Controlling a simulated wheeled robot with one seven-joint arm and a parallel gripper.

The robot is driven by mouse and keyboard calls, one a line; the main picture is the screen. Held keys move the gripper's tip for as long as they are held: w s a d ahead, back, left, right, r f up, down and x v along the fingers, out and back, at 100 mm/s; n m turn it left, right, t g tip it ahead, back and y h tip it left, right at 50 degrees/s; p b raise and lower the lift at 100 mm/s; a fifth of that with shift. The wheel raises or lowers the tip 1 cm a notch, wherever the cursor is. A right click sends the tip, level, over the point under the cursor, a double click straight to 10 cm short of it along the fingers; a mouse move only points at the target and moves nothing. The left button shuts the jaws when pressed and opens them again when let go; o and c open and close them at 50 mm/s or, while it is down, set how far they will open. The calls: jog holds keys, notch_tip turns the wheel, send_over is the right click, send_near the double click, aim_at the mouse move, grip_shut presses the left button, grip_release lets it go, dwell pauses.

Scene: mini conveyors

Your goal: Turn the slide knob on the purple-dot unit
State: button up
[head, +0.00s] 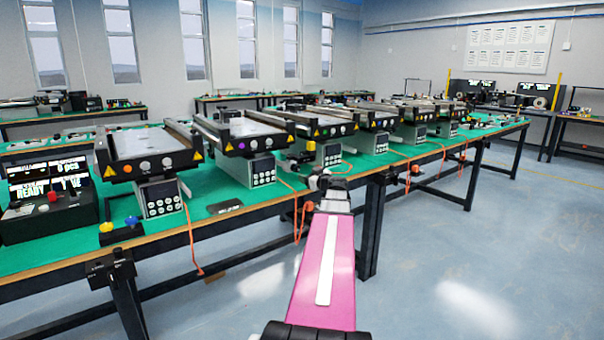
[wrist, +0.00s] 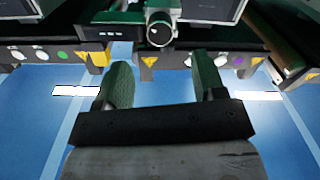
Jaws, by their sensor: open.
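The purple-dot unit (head: 240,146) is the second mini conveyor from the left in the head view, with a black front panel. Its purple dot also shows in the wrist view (wrist: 240,60). Beside the dot are two pale round knobs (head: 260,143), also seen in the wrist view (wrist: 221,60); which is the slide knob I cannot tell. My gripper (wrist: 163,80) is open and empty, with green-grey fingers apart. In the head view it (head: 325,182) is in front of the table edge, right of the purple-dot unit. It touches no knob.
A green-dot unit (wrist: 62,55) is at the left in the wrist view, with similar knobs. A round-faced part (wrist: 160,32) sits between the two units. Keypad boxes (head: 262,170) stand under the conveyors. Orange cables (head: 190,240) hang over the table edge. Floor in front is clear.

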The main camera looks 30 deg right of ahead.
jog(key=shift+s+d, duration=0.1)
jog(key=shift+s, duration=1.05)
jog(key=shift+f, duration=0.1)
jog(key=w+a+f+g+y, duration=0.1)
jog(key=a+f, duration=0.2)
jog(key=a, duration=0.2)
jog(key=a+f+g+y, duration=0.1)
jog(key=a+f+g, duration=0.1)
jog(key=a, duration=0.4)
jog(key=w+a+f+g+y, duration=0.1)
jog(key=a+f, duration=0.4)
jog(key=shift+w+a+g+y, duration=0.15)
jog(key=shift+w+g+y, duration=0.2)
jog(key=shift+g+y, duration=0.05)
jog(key=s+a+f+g, duration=0.1)
jog(key=a+f+g, duration=0.2)
jog(key=a+f, duration=0.3)
jog(key=s+a+f+g, duration=0.2)
jog(key=a+f, duration=0.1)
jog(key=a, duration=0.5)
jog(key=s+a+f+m+g+h, duration=0.3)
jog(key=s+a+f+g+h, duration=0.2)
jog(key=s+a+f, duration=0.8)
jog(key=shift+s+a+m+g, duration=0.35)
jog(key=shift+a+g, duration=0.7)
jog(key=shift+g, duration=0.55)
jog(key=shift+c, duration=0.3)
